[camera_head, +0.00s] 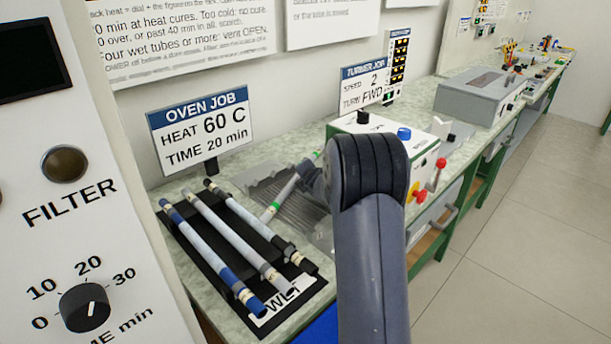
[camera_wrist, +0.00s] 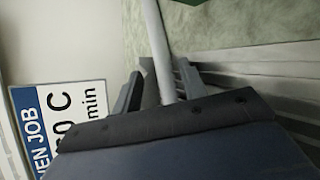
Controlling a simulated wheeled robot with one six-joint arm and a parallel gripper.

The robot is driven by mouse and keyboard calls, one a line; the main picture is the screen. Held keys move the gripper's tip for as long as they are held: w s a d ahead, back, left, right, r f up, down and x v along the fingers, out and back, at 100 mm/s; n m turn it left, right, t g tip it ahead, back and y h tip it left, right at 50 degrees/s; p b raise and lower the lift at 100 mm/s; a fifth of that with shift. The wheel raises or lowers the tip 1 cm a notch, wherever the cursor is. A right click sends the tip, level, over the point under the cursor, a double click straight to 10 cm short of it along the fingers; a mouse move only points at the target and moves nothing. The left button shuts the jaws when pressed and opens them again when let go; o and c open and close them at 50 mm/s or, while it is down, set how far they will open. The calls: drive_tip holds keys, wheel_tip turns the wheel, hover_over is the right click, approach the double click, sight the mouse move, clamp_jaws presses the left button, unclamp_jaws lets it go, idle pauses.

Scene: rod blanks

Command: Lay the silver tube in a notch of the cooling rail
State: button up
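The silver tube (camera_head: 233,240), pale with grey ends, lies in the middle of a black rack (camera_head: 178,222), between a blue-ended tube (camera_head: 208,255) and a black-ended tube (camera_head: 245,228). A green-ended tube (camera_head: 286,194) lies slanted over a ridged grey metal plate, which looks like the cooling rail (camera_head: 318,218). My gripper (camera_head: 312,178) is at that tube's far part, mostly hidden by my arm. In the wrist view a pale tube (camera_wrist: 158,45) runs between my gripper's fingers (camera_wrist: 163,88); whether they press on it is unclear. Grey slats (camera_wrist: 250,75) show at right.
An oven job sign (camera_head: 205,128) stands behind the rack; it also shows in the wrist view (camera_wrist: 75,110). A machine with red and blue knobs (camera_head: 420,155) stands right of the plate. The oven panel (camera_head: 75,200) is close at left.

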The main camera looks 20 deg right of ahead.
drive_tip(key=shift+r+p, duration=0.45)
drive_tip(key=v, duration=1.2)
drive_tip(key=shift+r, duration=0.25)
drive_tip(key=shift+w+f, duration=0.1)
drive_tip(key=x, duration=1.1)
drive_tip(key=shift+w+f, duration=0.15)
drive_tip(key=shift+f, duration=0.05)
drive_tip(key=shift+w+d+f, duration=0.1)
drive_tip(key=shift+w+f, duration=0.15)
drive_tip(key=shift+f, duration=0.05)
drive_tip(key=shift+f+b, duration=0.3)
drive_tip(key=shift+b, duration=0.2)
